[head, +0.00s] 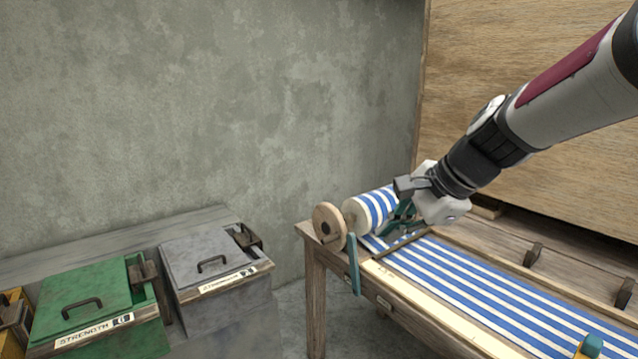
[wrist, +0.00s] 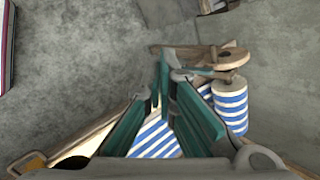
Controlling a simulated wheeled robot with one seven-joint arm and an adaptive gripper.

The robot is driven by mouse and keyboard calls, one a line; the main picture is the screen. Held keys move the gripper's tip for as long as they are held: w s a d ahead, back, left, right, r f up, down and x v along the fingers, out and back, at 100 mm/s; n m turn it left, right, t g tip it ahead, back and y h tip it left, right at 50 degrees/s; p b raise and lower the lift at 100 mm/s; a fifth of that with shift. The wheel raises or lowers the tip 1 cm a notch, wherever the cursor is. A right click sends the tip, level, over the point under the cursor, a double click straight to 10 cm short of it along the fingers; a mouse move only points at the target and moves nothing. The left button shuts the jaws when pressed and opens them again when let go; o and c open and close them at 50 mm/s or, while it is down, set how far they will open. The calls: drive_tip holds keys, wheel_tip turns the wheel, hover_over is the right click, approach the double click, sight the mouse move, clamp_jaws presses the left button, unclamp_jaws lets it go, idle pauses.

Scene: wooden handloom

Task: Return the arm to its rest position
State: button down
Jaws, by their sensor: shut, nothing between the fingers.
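My gripper (head: 402,213) is at the left end of the wooden handloom (head: 315,270), by the roller of blue-and-white striped cloth (head: 376,205). In the wrist view my gripper (wrist: 165,75) has its green fingers close together at the tips, with nothing held. The striped roller (wrist: 231,108) is to the right of the fingers there. A wooden disc (head: 330,225) with a teal handle (head: 354,264) sits at the loom's end. I cannot tell whether the fingers touch the loom. My arm reaches in from the upper right.
Striped cloth (head: 480,275) stretches along the loom to the right. A green box (head: 85,300) and a grey box (head: 208,260) with lids closed stand at the left. A grey wall (head: 200,110) and a wooden panel (head: 520,70) are behind. Floor shows between boxes and loom.

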drive_tip(key=s+d+n+h+p, duration=0.1)
drive_tip(key=s+n, duration=0.6)
drive_tip(key=s, duration=0.7)
drive_tip(key=s+d+n+g+h+p, duration=0.1)
drive_tip(key=s+d+n+h, duration=0.3)
drive_tip(key=s, duration=1)
drive_tip(key=d+n+p, duration=0.1)
drive_tip(key=n, duration=0.2)
drive_tip(key=shift+s+r, duration=0.15)
drive_tip(key=shift+r, duration=0.25)
